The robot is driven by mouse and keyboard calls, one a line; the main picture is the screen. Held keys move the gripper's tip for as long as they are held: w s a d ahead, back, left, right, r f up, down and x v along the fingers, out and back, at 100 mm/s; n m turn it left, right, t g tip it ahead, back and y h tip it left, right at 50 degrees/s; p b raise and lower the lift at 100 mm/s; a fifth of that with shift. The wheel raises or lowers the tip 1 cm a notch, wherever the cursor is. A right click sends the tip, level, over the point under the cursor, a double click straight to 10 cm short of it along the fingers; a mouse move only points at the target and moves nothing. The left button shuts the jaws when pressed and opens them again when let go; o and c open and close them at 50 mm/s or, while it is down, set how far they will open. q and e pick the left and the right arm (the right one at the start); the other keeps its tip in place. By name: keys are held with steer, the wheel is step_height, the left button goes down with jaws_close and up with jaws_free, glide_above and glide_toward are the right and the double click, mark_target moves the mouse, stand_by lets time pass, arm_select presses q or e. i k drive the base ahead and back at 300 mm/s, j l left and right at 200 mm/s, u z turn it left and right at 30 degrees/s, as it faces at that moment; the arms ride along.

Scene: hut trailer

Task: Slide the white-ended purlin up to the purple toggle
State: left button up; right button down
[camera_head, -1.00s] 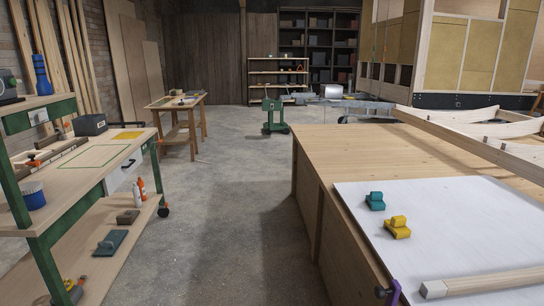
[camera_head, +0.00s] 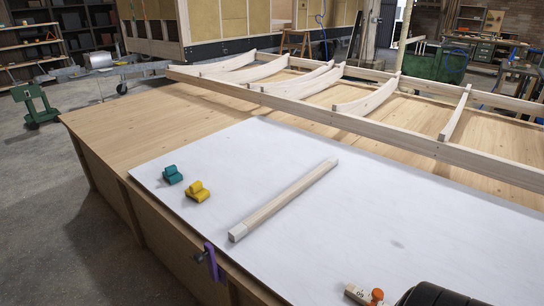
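The white-ended purlin (camera_head: 285,200) is a pale wooden bar lying on the white sheet (camera_head: 400,245). Its white end (camera_head: 237,233) points toward the near left edge of the bench. The purple toggle (camera_head: 213,262) is fixed at that bench edge, a little nearer than the white end and apart from it. A black rounded part of mine (camera_head: 440,296) shows at the bottom edge, right of centre. Neither gripper's fingers are in view.
A teal block (camera_head: 172,175) and a yellow block (camera_head: 198,191) sit left of the purlin. A small labelled wooden piece with an orange knob (camera_head: 377,294) lies at the bottom. A curved-rib timber frame (camera_head: 350,128) stands behind the sheet. Open floor lies left.

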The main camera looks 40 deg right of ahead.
mark_target(243, 229)
steer(key=z, duration=1.55)
steer(key=j+z, duration=0.2)
steer(key=j, duration=0.8)
